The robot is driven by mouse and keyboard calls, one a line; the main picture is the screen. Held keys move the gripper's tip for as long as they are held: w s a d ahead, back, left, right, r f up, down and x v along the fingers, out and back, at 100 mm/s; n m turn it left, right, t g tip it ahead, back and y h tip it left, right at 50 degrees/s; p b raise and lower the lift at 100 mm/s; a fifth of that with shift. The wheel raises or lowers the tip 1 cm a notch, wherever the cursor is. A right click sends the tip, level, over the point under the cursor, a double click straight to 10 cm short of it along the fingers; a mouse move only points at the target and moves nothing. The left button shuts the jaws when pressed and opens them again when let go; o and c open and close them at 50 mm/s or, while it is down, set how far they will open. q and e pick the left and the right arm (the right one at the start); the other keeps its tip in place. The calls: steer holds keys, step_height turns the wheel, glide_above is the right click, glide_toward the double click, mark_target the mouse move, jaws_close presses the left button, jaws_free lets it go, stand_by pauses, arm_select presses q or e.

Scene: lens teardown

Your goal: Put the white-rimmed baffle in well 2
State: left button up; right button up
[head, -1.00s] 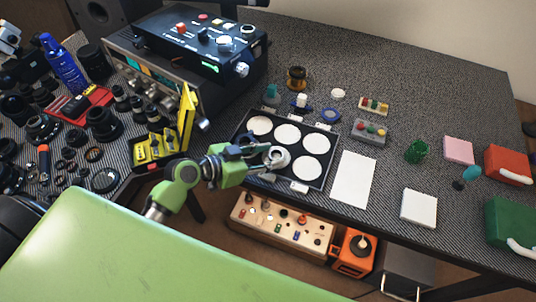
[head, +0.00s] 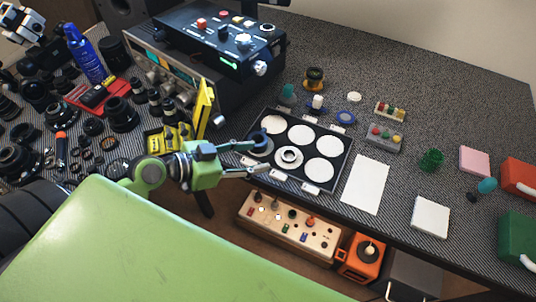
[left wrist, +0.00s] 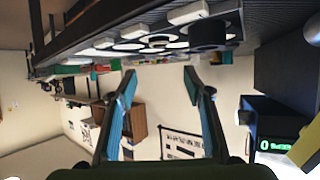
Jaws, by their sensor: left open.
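The white-rimmed baffle (head: 289,157), a white ring with a dark centre, lies in the front middle well of the black tray (head: 341,171). It also shows near the top of the left wrist view (left wrist: 158,39). A dark ring (head: 259,143) is in the front left well. The other wells show bare white discs. I cannot read any well numbers. My left gripper (head: 264,154) is open and empty, just left of the baffle and apart from it. Its two spread fingers also show in the left wrist view (left wrist: 159,76). My right gripper is not in view.
A white sheet (head: 365,184) lies right of the tray. Behind the tray stand small parts, including a blue ring (head: 346,117). A yellow panel (head: 204,108) and a black instrument box (head: 222,45) stand to the left. Lens parts crowd the far left.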

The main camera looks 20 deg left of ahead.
arm_select(q)
steer(key=shift+v, duration=1.05)
